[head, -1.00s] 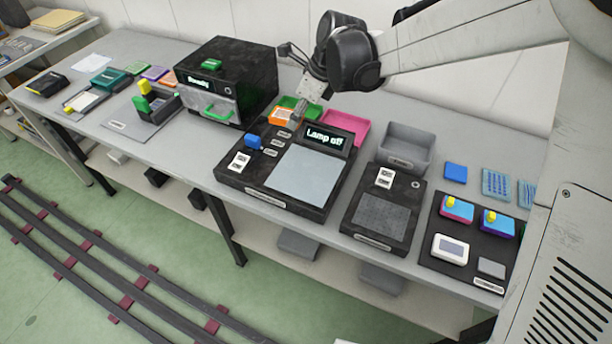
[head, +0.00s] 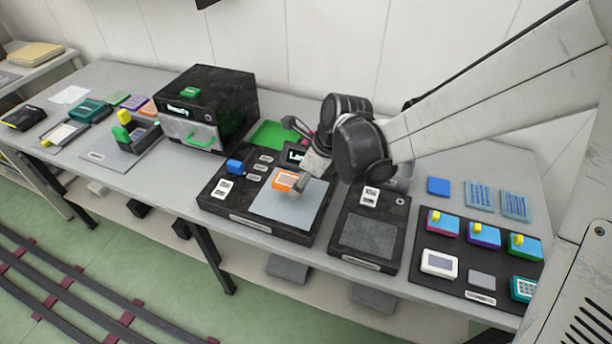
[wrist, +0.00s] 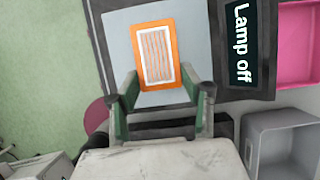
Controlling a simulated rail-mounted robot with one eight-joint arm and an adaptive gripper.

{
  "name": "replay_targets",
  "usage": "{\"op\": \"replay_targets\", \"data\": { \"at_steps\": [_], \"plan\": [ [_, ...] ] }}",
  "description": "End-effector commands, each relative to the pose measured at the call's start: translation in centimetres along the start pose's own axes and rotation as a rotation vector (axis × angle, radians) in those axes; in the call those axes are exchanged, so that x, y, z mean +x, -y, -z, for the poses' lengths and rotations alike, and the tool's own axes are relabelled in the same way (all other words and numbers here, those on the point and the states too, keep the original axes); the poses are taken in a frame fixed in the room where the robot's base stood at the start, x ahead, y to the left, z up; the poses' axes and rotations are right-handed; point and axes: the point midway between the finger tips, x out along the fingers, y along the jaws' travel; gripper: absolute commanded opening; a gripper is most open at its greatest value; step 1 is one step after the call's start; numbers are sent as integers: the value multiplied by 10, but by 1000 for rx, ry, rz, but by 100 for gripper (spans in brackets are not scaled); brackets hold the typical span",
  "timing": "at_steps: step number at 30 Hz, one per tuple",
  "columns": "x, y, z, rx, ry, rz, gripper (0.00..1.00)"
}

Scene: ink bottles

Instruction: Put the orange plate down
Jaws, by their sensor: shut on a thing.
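The orange plate (head: 284,180), with a pale lined centre, is held at one end by my gripper (head: 299,183). In the wrist view, the plate (wrist: 155,55) extends away from between the two green-sided fingers of my gripper (wrist: 160,80). The plate is over the pale grey-blue panel (head: 275,212) of the black lamp device (head: 245,222); the panel (wrist: 118,45) surrounds much of it in the wrist view. I cannot tell whether the plate touches the panel. The device's display (wrist: 242,45) reads "Lamp off".
A black box (head: 220,100) with a green handle stands behind the lamp device, beside a green tray (head: 268,133). A pink tray (wrist: 298,45) and a grey tray (wrist: 285,140) are nearby. Another black device (head: 370,238) stands to the right, then a black mat (head: 455,285) with small items.

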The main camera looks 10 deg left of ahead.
Motion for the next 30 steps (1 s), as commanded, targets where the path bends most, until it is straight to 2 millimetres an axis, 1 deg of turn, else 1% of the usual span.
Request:
{"op": "replay_targets", "data": {
  "at_steps": [4, 9, 12, 23, 24, 28, 30],
  "plan": [
    [7, 0, 4, 0, 0, 0, 14],
    [28, 0, 12, 0, 0, 0, 14],
    [36, 0, 16, 0, 0, 0, 14],
    [40, 0, 18, 0, 0, 0, 14],
    [40, 0, 17, 0, 0, 0, 43],
    [39, 0, 17, 0, 0, 0, 60],
    [39, 0, 17, 0, 0, 0, 60]
  ]
}}
